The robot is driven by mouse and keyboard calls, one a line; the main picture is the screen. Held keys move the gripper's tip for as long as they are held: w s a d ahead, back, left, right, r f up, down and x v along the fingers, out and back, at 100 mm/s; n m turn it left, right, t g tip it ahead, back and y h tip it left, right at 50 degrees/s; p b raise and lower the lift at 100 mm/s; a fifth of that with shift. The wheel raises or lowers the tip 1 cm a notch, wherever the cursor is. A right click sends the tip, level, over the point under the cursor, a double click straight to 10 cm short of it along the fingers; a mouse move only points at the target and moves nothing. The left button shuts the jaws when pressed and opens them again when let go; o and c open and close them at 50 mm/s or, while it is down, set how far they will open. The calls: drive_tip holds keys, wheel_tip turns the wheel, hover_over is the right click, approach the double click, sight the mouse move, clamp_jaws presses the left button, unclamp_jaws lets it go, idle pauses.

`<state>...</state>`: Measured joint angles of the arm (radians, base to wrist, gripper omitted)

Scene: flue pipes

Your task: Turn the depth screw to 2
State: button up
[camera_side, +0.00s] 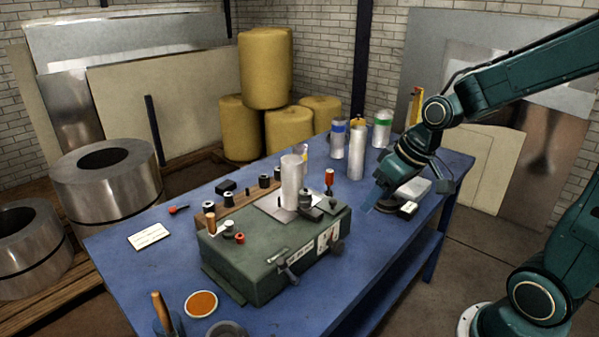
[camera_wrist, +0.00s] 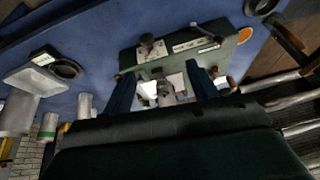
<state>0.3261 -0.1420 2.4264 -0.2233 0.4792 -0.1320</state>
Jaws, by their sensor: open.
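The green machine (camera_side: 255,260) stands on the blue table, with a white marked plate (camera_side: 328,238) and a dark knob (camera_side: 337,247) at the right end of its front. This knob may be the depth screw; I cannot tell, and its setting is too small to read. In the wrist view the marked plate (camera_wrist: 151,49) lies beyond my fingers. A silver pipe (camera_side: 292,182) stands upright on the machine. My gripper (camera_side: 379,196) is open and empty, to the right of the machine and apart from it. Its two blue fingers (camera_wrist: 163,85) straddle the view of the machine.
A crank lever (camera_side: 287,270) sticks out of the machine's front. Several pipes, one a plain silver pipe (camera_side: 356,152), stand at the table's back. A pale box (camera_side: 413,187) and a dark ring lie near my gripper. An orange disc (camera_side: 201,303) lies at the front.

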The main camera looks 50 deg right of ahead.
drive_tip(key=s+a+r, duration=0.2)
drive_tip(key=s+r, duration=0.2)
drive_tip(key=shift+s+a+r+h, duration=0.25)
drive_tip(key=shift+s+a+h, duration=0.1)
drive_tip(key=shift+s+h, duration=0.05)
drive_tip(key=shift+w, duration=0.15)
idle(0.5)
drive_tip(key=y, duration=0.2)
approach(342, 242)
drive_tip(key=shift+d+v, duration=0.15)
drive_tip(key=shift+v, duration=0.8)
drive_tip(key=shift+d+v, duration=0.15)
drive_tip(key=shift+v, duration=0.75)
drive_tip(key=shift+w+f, duration=0.1)
drive_tip(key=shift+w, duration=0.05)
drive_tip(key=shift+a+x, duration=0.2)
drive_tip(key=shift+x, duration=3.2)
drive_tip(key=shift+a+x, duration=0.15)
drive_tip(key=shift+x, duration=3.25)
